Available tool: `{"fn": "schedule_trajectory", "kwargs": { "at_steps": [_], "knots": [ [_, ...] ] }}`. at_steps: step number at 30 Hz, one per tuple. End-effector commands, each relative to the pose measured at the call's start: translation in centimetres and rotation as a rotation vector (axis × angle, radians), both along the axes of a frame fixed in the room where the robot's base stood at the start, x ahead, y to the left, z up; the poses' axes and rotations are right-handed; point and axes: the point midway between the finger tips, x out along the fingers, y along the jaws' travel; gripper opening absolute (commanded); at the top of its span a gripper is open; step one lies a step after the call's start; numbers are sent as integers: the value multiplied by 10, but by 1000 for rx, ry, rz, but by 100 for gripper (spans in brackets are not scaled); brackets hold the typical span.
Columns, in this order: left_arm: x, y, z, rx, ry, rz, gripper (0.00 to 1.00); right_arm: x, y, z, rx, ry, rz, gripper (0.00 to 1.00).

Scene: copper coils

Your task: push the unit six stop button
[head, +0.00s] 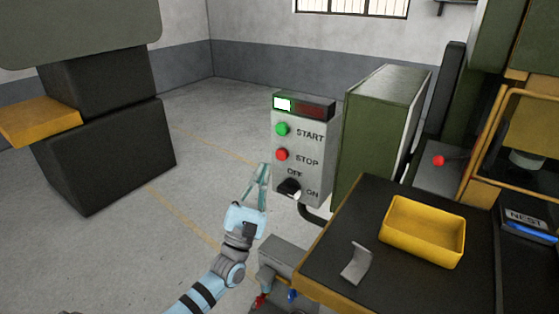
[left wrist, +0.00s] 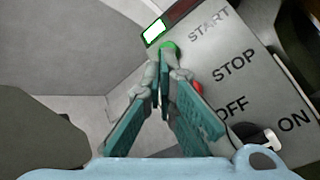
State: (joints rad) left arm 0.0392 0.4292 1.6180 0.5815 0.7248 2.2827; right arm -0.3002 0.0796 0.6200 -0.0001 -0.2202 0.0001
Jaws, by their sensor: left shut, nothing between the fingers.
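The control box (head: 317,142) has a green START button (head: 282,129), a red STOP button (head: 282,154) below it and a black OFF/ON knob (head: 289,187) at the bottom. My left gripper (head: 264,171) is shut and empty, beside the box's left edge, below and left of the STOP button. In the left wrist view the shut fingertips (left wrist: 163,62) appear just below the green button (left wrist: 168,47). The red STOP button (left wrist: 197,87) is partly hidden behind a finger there. I cannot tell whether the fingers touch the panel. No unit number is readable. My right gripper is not in view.
A green cabinet (head: 375,130) stands right of the box. A dark table (head: 335,245) at the lower right holds a yellow tray (head: 402,246) and a bent grey metal piece (head: 356,262). A red knob (head: 438,160) sits behind it.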

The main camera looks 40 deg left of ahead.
Motion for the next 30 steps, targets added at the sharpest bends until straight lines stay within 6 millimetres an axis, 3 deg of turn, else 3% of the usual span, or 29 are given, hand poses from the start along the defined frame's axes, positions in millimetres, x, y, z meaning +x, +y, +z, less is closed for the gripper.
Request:
{"fn": "schedule_trajectory", "kwargs": {
  "at_steps": [6, 10, 30],
  "knots": [
    [29, 1, -6, 0, -1, 0, 0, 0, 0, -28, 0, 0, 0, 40],
    [39, 1, -4, 0, 0, 0, 0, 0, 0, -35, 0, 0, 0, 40],
    [43, 1, -1, 1, 1, 1, 0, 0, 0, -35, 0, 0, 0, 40]
  ]
}}
